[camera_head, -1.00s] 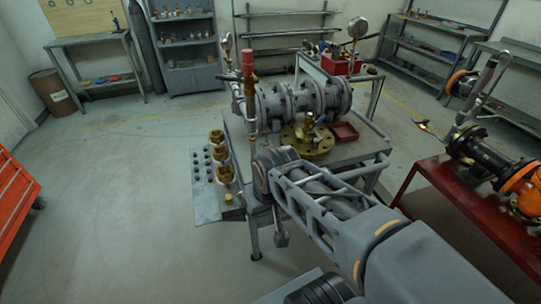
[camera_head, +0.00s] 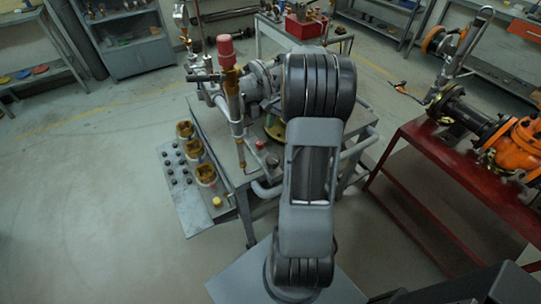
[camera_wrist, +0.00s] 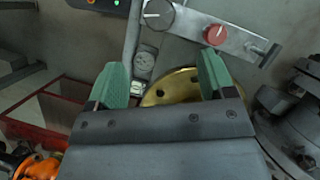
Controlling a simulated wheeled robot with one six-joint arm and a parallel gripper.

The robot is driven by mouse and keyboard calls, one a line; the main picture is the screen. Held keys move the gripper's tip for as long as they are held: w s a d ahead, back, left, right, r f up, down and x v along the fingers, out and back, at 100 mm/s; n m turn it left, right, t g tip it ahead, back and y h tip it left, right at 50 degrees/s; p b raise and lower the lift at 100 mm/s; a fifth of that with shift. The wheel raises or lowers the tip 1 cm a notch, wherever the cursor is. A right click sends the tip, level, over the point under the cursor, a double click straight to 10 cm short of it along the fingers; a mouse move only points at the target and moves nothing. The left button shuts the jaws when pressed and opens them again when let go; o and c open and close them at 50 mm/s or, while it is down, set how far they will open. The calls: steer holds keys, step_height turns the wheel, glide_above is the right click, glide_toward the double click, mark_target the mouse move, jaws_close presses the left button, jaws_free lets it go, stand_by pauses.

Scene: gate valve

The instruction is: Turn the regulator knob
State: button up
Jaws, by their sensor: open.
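In the wrist view a grey plate carries a dark round knob (camera_wrist: 158,14) with a pointer mark and a red round knob (camera_wrist: 215,34). I cannot tell which one is the regulator knob. My gripper (camera_wrist: 163,78) is open and empty, its two green fingers apart, pointing toward the plate. Both knobs lie beyond the fingertips, the red one close to the right fingertip in the picture. A gold flange (camera_wrist: 172,90) shows between the fingers.
A grey workbench (camera_head: 218,128) holds pipework and an upright brass fitting with a red cap (camera_head: 225,48). A side plate (camera_head: 190,205) bears several brass parts. A red table (camera_head: 432,160) with orange valves stands at the right. The floor at left is clear.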

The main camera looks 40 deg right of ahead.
mark_target(273, 158)
steer(key=x, duration=1.2)
steer(key=shift+s+a+f, duration=0.1)
steer(key=shift+f, duration=0.1)
steer(key=c, duration=0.9)
steer(key=shift+n+g, duration=0.4)
steer(key=shift+n, duration=0.5)
steer(key=o, duration=0.9)
